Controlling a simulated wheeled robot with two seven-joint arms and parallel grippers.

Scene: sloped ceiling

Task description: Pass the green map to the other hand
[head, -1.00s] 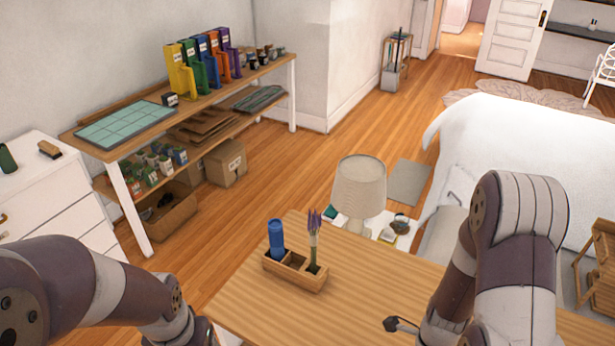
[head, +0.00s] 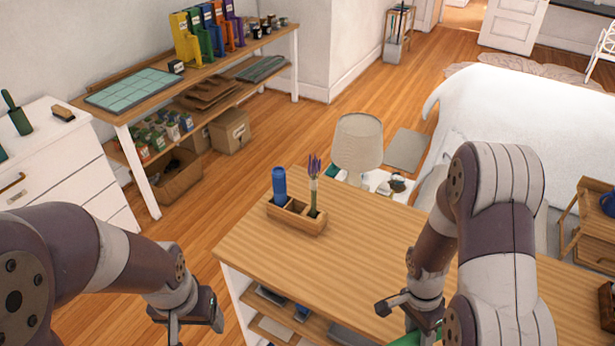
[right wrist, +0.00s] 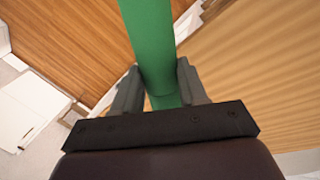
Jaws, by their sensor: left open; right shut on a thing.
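The green map looks like a rolled green tube. In the right wrist view the map (right wrist: 150,40) runs up between the two fingers of my right gripper (right wrist: 158,92), which is shut on it. In the head view only a bit of the green map (head: 408,340) shows at the bottom edge, below my right gripper (head: 412,308); the rest is cut off or hidden. My left gripper (head: 192,318) is open and empty at the bottom left, beyond the left edge of the wooden table and apart from the map.
The wooden table (head: 360,235) holds a small organizer (head: 297,221) with a blue bottle (head: 279,185) and purple flowers. Its front half is clear. Shelves below it hold items. A lamp (head: 358,142) stands behind. A white dresser (head: 60,160) is at the left.

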